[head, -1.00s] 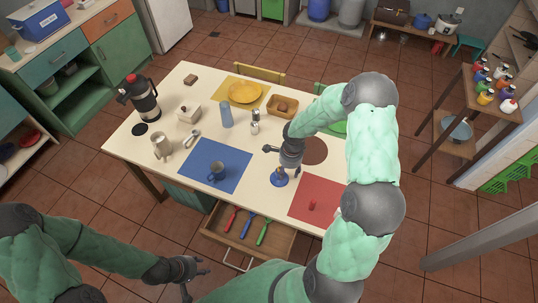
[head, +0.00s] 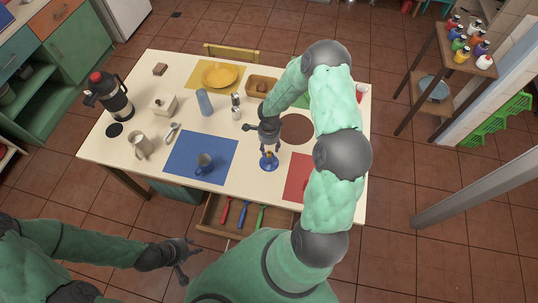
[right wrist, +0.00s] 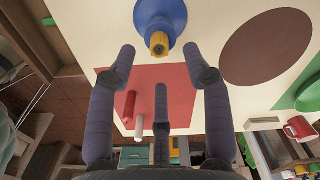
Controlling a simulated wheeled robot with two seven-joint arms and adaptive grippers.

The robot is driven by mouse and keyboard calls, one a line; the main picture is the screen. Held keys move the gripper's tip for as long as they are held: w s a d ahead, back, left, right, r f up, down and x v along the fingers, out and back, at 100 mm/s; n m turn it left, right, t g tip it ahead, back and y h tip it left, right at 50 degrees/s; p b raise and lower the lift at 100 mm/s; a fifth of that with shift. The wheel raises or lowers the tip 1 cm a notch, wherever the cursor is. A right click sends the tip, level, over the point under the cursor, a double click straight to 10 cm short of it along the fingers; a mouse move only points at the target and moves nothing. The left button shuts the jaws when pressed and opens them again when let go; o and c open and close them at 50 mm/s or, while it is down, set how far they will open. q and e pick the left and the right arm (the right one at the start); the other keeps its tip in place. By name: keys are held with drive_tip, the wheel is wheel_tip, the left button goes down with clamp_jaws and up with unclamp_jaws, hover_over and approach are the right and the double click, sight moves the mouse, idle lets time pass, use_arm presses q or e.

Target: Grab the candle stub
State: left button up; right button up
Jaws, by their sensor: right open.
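The candle stub (right wrist: 159,45) is a short yellow stub standing in a blue candle holder (right wrist: 160,14). In the head view the blue holder (head: 269,164) stands on the table between the blue and red mats. My right gripper (head: 270,146) hangs just above and behind it, its fingers pointing down. In the right wrist view my right gripper (right wrist: 150,70) is open and empty, its fingers spread around the line to the stub, not visibly touching it. My left gripper (head: 186,262) is open and empty, low in front of the table.
A red mat (right wrist: 180,82) holds a red cylinder (right wrist: 128,105) and a pale one (right wrist: 139,130). A brown round mat (head: 297,129) lies behind the holder. An open drawer (head: 209,215) juts out in front.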

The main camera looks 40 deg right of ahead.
sight(269, 152)
drive_tip(key=shift+f, duration=2.05)
drive_tip(key=c, duration=1)
